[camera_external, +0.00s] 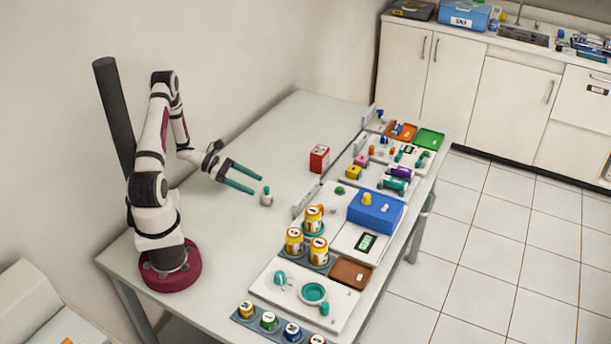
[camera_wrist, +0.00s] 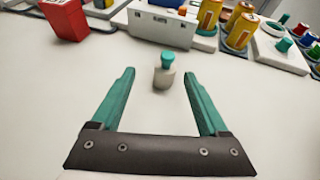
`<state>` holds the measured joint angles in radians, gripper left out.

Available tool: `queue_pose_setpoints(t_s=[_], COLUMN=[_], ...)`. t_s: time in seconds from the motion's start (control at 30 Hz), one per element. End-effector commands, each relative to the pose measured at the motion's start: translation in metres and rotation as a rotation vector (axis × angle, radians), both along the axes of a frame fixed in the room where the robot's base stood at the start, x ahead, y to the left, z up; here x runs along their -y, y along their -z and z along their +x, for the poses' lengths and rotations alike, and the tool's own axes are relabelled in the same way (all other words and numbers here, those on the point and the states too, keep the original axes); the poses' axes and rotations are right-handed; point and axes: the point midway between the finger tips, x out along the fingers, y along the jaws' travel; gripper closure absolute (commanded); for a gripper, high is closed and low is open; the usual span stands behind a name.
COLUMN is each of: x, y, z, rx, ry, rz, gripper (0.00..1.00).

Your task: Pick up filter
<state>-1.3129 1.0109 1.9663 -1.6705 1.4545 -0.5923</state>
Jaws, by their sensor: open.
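A small pale grey rounded piece with a teal top, which may be the filter (camera_external: 266,199), stands upright on the bare table, just beyond my fingertips. It also shows in the wrist view (camera_wrist: 164,77), centred in line with the gap between the fingers. My gripper (camera_external: 257,184) has two teal fingers spread apart. It is open and empty, low over the table, and no finger touches the piece. In the wrist view my gripper (camera_wrist: 159,73) shows both fingers, one on each side of the piece. No label on the piece can be read.
A red box (camera_external: 319,158) stands behind the piece. On the right are yellow jars (camera_external: 294,241), a blue box (camera_external: 376,211), a white tray with a teal ring (camera_external: 314,293) and several small parts. The table (camera_external: 235,230) around the piece is clear.

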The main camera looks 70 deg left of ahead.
Motion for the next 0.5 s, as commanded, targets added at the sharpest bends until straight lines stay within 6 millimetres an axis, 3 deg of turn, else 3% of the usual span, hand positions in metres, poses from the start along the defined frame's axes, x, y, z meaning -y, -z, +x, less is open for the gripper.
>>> queue_pose_setpoints(t_s=[0.1, 0.5], x=[0.015, 0.050], y=[0.010, 0.039], z=[0.022, 0.067], rx=[-0.001, 0.000], ry=[0.007, 0.010], rz=[0.000, 0.003], gripper=[0.22, 0.22])
